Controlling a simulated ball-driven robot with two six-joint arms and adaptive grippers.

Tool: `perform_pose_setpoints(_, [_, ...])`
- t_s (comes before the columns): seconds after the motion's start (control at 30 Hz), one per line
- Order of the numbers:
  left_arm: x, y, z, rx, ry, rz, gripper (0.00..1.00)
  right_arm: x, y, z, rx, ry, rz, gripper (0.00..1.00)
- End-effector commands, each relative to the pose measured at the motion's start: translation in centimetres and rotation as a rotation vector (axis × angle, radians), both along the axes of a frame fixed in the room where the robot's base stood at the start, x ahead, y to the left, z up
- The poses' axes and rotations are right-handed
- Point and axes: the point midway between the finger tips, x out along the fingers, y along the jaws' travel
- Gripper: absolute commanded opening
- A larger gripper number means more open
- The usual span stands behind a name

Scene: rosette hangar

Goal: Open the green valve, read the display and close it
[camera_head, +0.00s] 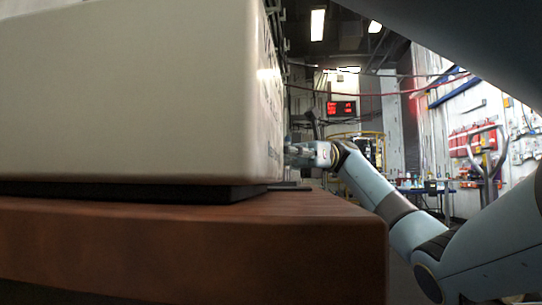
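No green valve shows in the head view. A small display with red lit marks (341,108) hangs in the background right of centre; its characters are too small to read. My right arm comes in from the right, and its gripper (298,153) is at the right side face of a large beige box (130,90). The fingers are small and partly hidden near that face, so I cannot tell whether they touch it or are open or shut. My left gripper is not in view.
The beige box stands on a dark base on a brown wooden surface (200,245) and blocks the left half of the view. Behind are a yellow rail (357,135), a blue table (420,190), a grey upright frame (487,165) and red items (472,140) on the right wall.

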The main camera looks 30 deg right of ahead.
Motion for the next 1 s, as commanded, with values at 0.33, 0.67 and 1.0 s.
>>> perform_pose_setpoints(0.33, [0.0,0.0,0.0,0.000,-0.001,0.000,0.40,0.0,-0.1,0.0,-0.001,0.003,-0.003,0.28])
perform_pose_setpoints(0.67, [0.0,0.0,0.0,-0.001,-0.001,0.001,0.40,0.0,0.0,0.0,0.000,0.001,-0.002,0.55])
perform_pose_setpoints(1.0, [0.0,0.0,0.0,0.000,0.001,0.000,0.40,0.4,-2.4,0.1,0.000,0.002,-0.005,0.55])
